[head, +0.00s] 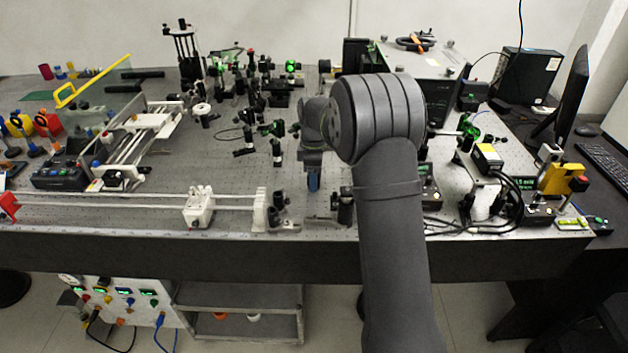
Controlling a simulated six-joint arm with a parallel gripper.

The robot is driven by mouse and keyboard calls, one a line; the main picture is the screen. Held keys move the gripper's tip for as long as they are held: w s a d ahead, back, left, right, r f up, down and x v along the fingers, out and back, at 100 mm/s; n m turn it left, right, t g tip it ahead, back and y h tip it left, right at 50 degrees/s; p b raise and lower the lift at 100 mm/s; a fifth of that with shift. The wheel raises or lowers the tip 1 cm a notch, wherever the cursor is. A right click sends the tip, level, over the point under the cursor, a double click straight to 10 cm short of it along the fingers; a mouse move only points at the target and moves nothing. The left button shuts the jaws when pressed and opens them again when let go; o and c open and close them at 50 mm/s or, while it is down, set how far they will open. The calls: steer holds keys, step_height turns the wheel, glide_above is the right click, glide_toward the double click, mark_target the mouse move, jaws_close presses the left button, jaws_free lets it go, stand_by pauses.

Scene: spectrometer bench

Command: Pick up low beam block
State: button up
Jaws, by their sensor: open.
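My gripper (313,182) hangs down over the middle of the optical table, partly behind my own arm. Its fingertips are small here, with a bluish patch showing between them, and it looks empty. I cannot tell for certain which object is the low beam block. Small dark mounts (343,208) stand on the table just right of and in front of the gripper, partly hidden by my arm. Another dark mount (278,150) stands to its left. The table area behind my arm is hidden.
The perforated optical table (235,180) has bare room left of my gripper. A white rail carriage (199,208) sits on a long rail at the front left. Crowded optics stand at the back. A yellow device (562,179) and cables (515,200) fill the right.

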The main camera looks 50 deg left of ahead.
steer(key=shift+c, duration=0.4)
steer(key=c, duration=1.1)
steer(key=shift+o, duration=0.2)
